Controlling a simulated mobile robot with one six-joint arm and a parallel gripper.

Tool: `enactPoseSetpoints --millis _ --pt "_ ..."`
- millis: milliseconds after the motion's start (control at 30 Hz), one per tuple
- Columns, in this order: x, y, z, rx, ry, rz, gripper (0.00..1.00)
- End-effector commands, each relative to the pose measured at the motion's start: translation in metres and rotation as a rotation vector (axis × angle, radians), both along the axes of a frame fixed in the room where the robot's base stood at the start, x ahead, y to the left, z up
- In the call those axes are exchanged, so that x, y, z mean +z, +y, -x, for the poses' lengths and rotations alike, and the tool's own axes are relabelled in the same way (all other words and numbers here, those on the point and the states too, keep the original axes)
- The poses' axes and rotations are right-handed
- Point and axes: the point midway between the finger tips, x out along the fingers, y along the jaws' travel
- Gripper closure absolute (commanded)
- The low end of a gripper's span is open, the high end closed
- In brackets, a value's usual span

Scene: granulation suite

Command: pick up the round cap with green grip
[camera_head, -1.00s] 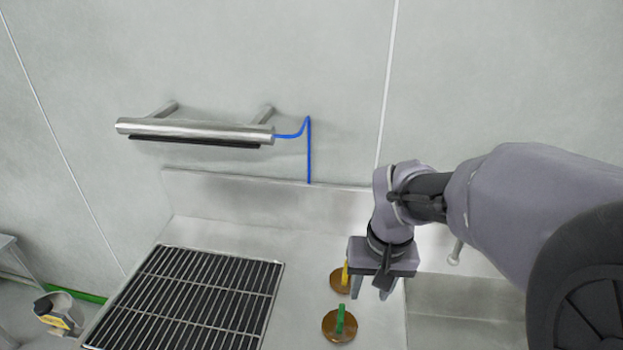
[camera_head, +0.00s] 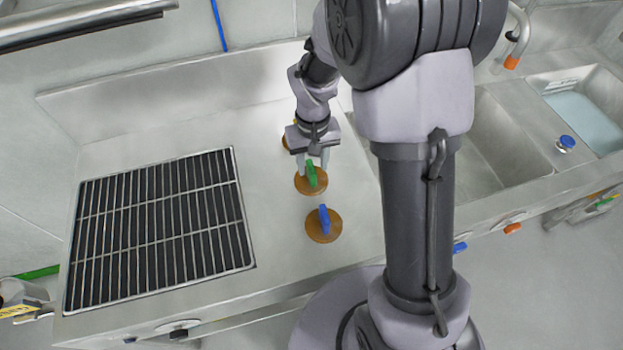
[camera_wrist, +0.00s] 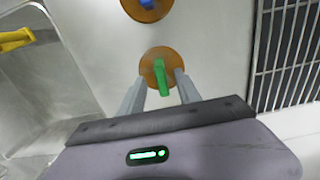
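The round cap with green grip (camera_head: 311,181) is a brown disc with an upright green grip, lying on the steel counter between the grate and the sink. It also shows in the wrist view (camera_wrist: 153,62). My gripper (camera_head: 313,162) is over this cap, pointing down. In the wrist view its two fingers (camera_wrist: 159,88) are apart, one on each side of the green grip, with visible gaps. Whether the fingertips are down at grip height is hard to tell.
A cap with blue grip (camera_head: 323,228) lies just in front of the green one. A yellow-gripped cap (camera_head: 285,141) is mostly hidden behind my gripper. A black grate (camera_head: 160,222) lies to the left. A sink basin (camera_head: 505,140) is to the right, behind my arm.

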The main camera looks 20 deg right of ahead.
Motion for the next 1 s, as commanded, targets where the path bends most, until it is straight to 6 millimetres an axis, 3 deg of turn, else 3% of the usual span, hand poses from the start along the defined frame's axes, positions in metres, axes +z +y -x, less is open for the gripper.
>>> enactPoseSetpoints --millis 200,400,600,1000 --pt "-0.043 0.0 -0.007 0.0 0.002 0.0 0.6" --pt "-0.042 0.0 -0.007 0.0 0.0 0.0 0.62" --pt "-0.042 0.0 -0.007 0.0 0.0 0.0 1.0" --pt "-0.042 0.0 -0.007 0.0 0.0 0.0 1.0"
